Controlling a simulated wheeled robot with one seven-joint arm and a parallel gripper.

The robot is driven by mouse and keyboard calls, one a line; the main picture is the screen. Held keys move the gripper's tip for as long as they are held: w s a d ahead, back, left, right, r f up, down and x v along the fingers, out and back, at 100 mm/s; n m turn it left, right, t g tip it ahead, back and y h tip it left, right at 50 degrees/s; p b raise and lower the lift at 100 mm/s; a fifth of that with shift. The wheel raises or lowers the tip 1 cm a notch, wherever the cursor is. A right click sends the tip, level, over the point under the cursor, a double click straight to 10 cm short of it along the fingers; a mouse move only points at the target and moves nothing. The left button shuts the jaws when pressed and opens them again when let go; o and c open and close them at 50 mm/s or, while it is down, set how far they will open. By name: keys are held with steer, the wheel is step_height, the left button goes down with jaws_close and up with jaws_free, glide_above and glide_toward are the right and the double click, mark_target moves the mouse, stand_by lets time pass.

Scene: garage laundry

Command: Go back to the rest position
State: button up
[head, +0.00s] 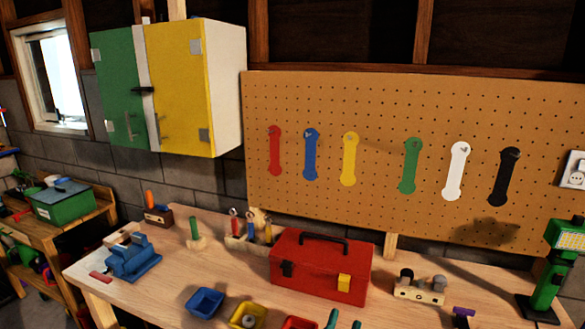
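My gripper and arm do not show in the head view, so its opening and anything it might hold are hidden from me. The workbench (225,275) stretches across the lower part of the picture. A red toolbox (315,272) with a black handle stands shut on it, near the middle.
A pegboard (385,125) with several coloured wrench shapes hangs behind the bench. A green and yellow cabinet (180,90) hangs at upper left. A blue vise (133,262), a blue bin (205,302), a yellow bin (247,316) and a green drill-like stand (548,285) occupy the bench.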

steer(key=s+a+f+n+g+y, duration=0.1)
steer(key=s+a+f+n+y, duration=0.3)
steer(key=s+f, duration=0.45)
steer(key=s+a+f+n+g+y, duration=0.1)
steer(key=s+f+n+y, duration=0.2)
steer(key=s+f+n, duration=0.35)
steer(key=s+a+f, duration=0.2)
steer(key=s+f, duration=0.1)
steer(key=s, duration=0.6)
steer(key=s+a+f+m+g, duration=0.1)
steer(key=s+a+f, duration=0.2)
steer(key=s, duration=0.7)
steer(key=shift+s+a+f+g+y, duration=0.3)
steer(key=shift+f+y, duration=0.1)
steer(key=shift+f, duration=0.1)
